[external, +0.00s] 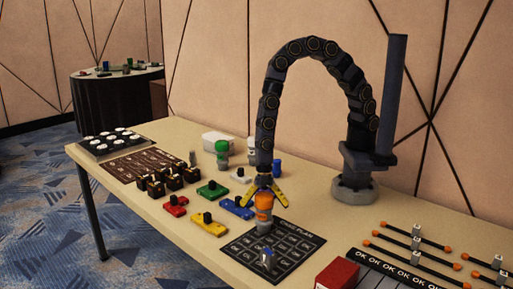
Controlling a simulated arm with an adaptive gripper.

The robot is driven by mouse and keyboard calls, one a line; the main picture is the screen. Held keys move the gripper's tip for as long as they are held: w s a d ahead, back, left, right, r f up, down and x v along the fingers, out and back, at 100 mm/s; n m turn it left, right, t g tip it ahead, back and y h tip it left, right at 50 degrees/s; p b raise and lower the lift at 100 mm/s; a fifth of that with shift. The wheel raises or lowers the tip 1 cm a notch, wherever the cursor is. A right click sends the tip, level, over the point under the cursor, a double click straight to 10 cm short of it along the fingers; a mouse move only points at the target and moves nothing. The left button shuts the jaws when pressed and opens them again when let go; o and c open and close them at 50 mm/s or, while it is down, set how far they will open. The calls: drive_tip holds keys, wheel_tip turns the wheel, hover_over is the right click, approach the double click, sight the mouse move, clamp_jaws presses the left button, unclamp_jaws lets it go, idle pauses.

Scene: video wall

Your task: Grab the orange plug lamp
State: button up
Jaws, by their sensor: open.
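The orange plug lamp (264,205) has an orange cap over a grey lower body. It stands upright at the back left edge of a black printed mat (293,243). My gripper (265,199) points down over the lamp, with its yellow-marked fingers spread to the left and right of the orange cap. The fingers are open. I cannot tell from this view whether they touch the lamp.
A green lamp (222,153) and a blue lamp (277,168) stand behind. Red (175,206), green (212,190), blue (237,209) and yellow (208,222) blocks lie left. A red box (337,275) is at the front; cable rods (412,240) lie right.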

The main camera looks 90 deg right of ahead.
drive_tip(key=c, duration=1.2)
drive_tip(key=shift+r, duration=0.1)
